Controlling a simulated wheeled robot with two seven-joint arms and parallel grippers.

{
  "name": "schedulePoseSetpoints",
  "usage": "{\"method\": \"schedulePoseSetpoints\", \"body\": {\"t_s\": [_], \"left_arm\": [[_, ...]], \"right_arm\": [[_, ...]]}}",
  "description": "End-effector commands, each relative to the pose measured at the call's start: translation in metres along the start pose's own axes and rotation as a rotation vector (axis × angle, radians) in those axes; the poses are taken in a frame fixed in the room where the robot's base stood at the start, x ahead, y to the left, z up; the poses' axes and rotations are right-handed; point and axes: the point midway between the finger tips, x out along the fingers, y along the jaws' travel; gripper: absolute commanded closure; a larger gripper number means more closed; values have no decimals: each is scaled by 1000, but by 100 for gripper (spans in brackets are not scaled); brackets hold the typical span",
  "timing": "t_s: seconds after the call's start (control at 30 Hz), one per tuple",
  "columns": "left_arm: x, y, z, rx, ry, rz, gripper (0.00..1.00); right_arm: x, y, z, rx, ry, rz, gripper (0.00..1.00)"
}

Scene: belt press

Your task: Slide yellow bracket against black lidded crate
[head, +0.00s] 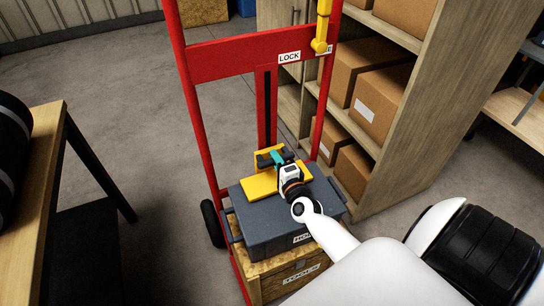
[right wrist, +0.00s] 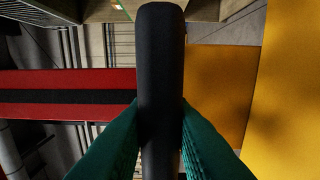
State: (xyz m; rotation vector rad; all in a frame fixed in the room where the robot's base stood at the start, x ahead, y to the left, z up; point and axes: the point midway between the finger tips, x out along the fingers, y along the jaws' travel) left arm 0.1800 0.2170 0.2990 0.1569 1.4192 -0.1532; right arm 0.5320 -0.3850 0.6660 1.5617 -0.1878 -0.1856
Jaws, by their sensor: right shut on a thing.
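The yellow bracket (head: 262,187) is at the lid of the black lidded crate (head: 268,220). Its flat plate is over the lid and an upright part stands toward the red frame. I cannot tell whether the plate touches the lid or hangs slightly above it. My right gripper (head: 278,159), with green fingers, is shut on the bracket's black grip bar. In the right wrist view the black bar (right wrist: 161,70) is between the green fingertips, with the yellow bracket (right wrist: 222,85) to its right. My left gripper is not in view.
The crate stands on a wooden box (head: 290,276) marked TOOLS, on a red hand truck (head: 188,110). A yellow lever (head: 322,30) is by a LOCK label. A shelf with cardboard boxes (head: 380,103) stands close at right. A wooden table (head: 30,160) is at left.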

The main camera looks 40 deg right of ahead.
Motion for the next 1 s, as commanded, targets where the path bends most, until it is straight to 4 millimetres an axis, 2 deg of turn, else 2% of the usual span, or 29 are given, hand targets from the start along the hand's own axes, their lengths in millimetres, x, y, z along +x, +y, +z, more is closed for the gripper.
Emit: {"method": "schedulePoseSetpoints", "body": {"t_s": [0.3, 0.33, 0.43, 0.77, 0.87, 1.0], "left_arm": [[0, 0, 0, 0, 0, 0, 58], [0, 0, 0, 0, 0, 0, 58], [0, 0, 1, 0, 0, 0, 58], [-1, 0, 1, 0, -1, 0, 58], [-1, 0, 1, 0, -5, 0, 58], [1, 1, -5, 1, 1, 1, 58]], "right_arm": [[-1, -2, -1, -1, 4, -6, 100], [-1, -2, -1, -1, 4, -6, 75], [-1, -2, -1, -1, 4, -5, 59], [-3, -1, -1, 0, 3, -3, 58], [-13, -1, -1, 0, 3, -4, 58], [-39, -2, 0, 0, 3, -6, 58]]}}
